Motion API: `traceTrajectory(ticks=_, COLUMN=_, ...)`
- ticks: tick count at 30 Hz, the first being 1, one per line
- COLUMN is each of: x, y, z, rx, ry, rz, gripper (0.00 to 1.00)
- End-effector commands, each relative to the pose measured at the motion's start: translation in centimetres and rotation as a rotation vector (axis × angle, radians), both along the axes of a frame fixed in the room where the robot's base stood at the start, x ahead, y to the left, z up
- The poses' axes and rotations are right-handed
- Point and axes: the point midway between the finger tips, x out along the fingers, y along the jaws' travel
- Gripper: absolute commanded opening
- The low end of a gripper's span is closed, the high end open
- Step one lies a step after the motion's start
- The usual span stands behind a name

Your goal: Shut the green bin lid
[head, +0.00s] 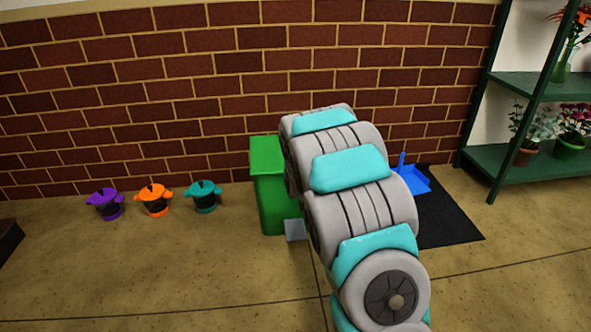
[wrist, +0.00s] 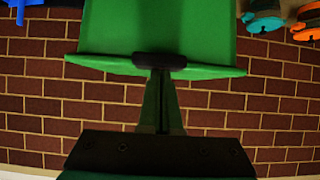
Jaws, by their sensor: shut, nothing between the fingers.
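The green bin (head: 271,203) stands against the brick wall in the head view, its right side hidden by my arm. Its green lid (head: 263,141) shows only in part at the top, and I cannot tell its angle for sure. A grey pedal (head: 296,229) sits at the bin's foot. In the wrist view, a broad green panel of the bin (wrist: 160,27) fills the top middle. My gripper (wrist: 159,62) is shut and empty, its tips overlapping the panel's lower edge; contact is unclear. The gripper is hidden behind my arm in the head view.
A green shelf (head: 540,160) with plants stands farther right. Floor in front is clear.

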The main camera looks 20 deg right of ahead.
Motion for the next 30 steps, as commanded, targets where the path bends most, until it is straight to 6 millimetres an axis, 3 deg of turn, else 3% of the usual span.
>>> traceTrajectory(ticks=1, x=-0.9, y=0.1, z=-2.0, rx=0.005, ry=0.048, rz=-0.001, gripper=0.0)
traceTrajectory(ticks=2, x=-0.9, y=0.2, z=-1.5, rx=0.005, ry=0.045, rz=0.0, gripper=0.0)
traceTrajectory(ticks=10, x=-1.1, y=0.4, z=5.1, rx=0.002, ry=-0.013, rz=0.001, gripper=0.0)
traceTrajectory(ticks=30, x=-9.6, y=2.0, z=3.3, rx=-0.002, ry=-0.044, rz=0.002, gripper=0.0)
